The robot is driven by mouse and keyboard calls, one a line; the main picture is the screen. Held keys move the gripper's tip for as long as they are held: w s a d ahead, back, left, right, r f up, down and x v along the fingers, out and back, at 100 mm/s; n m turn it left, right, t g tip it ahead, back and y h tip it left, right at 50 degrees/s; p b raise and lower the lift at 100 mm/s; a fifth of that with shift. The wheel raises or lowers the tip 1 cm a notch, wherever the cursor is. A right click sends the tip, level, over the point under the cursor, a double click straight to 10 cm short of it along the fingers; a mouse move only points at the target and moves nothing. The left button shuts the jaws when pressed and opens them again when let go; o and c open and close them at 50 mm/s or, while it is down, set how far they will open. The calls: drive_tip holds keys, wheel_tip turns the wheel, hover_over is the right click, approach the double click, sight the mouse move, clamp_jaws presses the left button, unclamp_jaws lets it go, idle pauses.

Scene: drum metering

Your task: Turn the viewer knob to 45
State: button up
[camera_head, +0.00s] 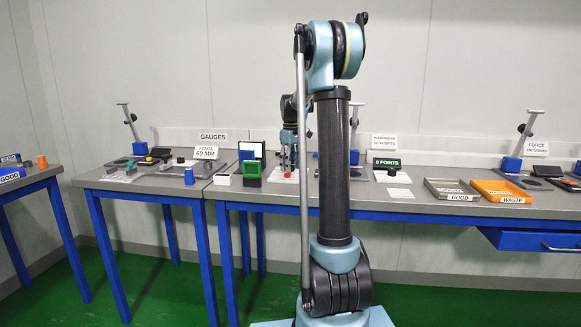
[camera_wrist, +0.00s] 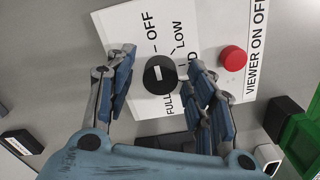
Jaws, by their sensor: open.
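The viewer knob (camera_wrist: 160,74) is round and black with a short white mark, on a white plate (camera_wrist: 122,22) in the wrist view. Around it are the labels OFF, LOW, FULL and one partly hidden that ends in D; I see no 45. My gripper (camera_wrist: 160,63) is open, one finger left of the knob and one right of it. The right finger looks close to the knob; I cannot tell whether it touches. In the head view my gripper (camera_head: 288,168) is low over the white plate (camera_head: 283,175), and the knob is hidden or too small to make out.
A red button (camera_wrist: 233,58) labelled VIEWER ON OFF is right of the knob. A green box (camera_wrist: 303,140) stands close by at the lower right. On the grey bench are a GOOD tray (camera_head: 457,183) and an orange WASTE tray (camera_head: 500,184), further right.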

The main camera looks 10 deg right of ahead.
drive_tip(key=c, duration=1.1)
drive_tip(key=shift+o, duration=0.2)
drive_tip(key=m, duration=0.8)
drive_tip(key=shift+m, duration=0.3)
drive_tip(key=o, duration=1.1)
drive_tip(key=shift+c, duration=0.2)
